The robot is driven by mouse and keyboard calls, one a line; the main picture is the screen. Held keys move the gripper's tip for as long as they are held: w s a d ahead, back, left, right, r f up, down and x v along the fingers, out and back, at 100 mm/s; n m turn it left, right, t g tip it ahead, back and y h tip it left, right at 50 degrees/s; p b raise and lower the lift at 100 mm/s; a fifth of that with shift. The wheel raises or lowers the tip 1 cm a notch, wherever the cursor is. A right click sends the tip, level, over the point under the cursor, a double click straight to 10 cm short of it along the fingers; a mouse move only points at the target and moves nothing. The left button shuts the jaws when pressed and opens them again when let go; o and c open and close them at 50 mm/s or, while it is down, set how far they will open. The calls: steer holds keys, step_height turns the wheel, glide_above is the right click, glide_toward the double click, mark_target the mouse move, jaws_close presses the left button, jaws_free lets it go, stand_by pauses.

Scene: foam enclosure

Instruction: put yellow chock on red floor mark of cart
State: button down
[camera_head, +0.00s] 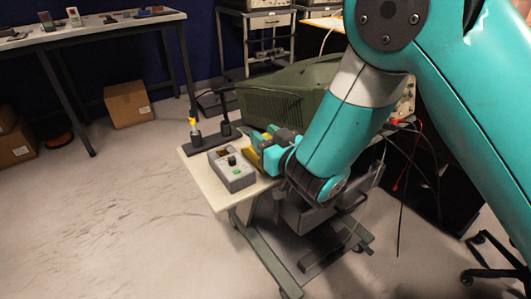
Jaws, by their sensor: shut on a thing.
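My arm reaches down from the upper right to the near end of the cart's pale top (212,185). My gripper (263,146) is at the cart's top, just right of the grey box. It is shut on the yellow chock (270,160), which is partly hidden by the fingers. I cannot tell whether the chock touches the cart top. The cart (262,247) is a wheeled frame, with its lower part partly hidden by my arm. I cannot make out a red floor mark near the cart in this view.
A grey box with a knob (233,171) and a dark stand with a yellow-tipped post (194,131) are on the cart top. A green casing (285,97) stands behind. Cables hang at the right. The floor (110,220) left of the cart is clear.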

steer(key=shift+f, duration=0.75)
steer(key=shift+f+b, duration=0.25)
steer(key=shift+b, duration=0.15)
steer(key=c, duration=0.7)
jaws_free()
steer(key=shift+c, duration=0.2)
steer(key=shift+r, duration=0.2)
